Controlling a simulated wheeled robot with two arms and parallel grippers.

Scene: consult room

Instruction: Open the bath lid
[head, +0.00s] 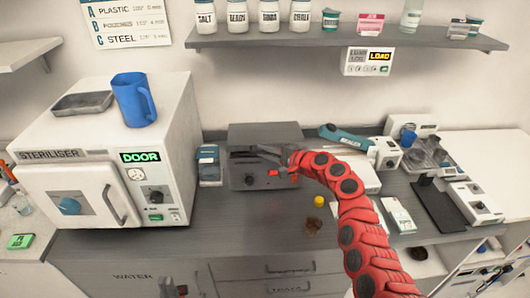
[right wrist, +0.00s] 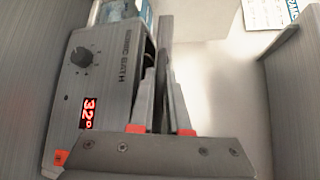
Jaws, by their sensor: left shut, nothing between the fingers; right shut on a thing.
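The sonic bath is a grey box (head: 262,180) on the counter, with a knob and a red display on its front. The right wrist view shows its front panel (right wrist: 95,90) at a steep angle. Its grey lid (head: 265,134) is on top; a dark gap shows near the front edge. In the right wrist view the lid (right wrist: 165,35) seems to be the thin plate at the fingertips. My right gripper (head: 262,152) is shut on it, partly hiding the bath's front; how far the lid is raised is unclear.
The steriliser (head: 95,150) stands left, with a blue jug (head: 134,99) on top. A blue-labelled box (head: 209,165) stands close to the bath's left side. A teal-handled tool (head: 345,136) lies to the right. A shelf (head: 340,38) hangs above. A yellow cap (head: 319,201) lies before the bath.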

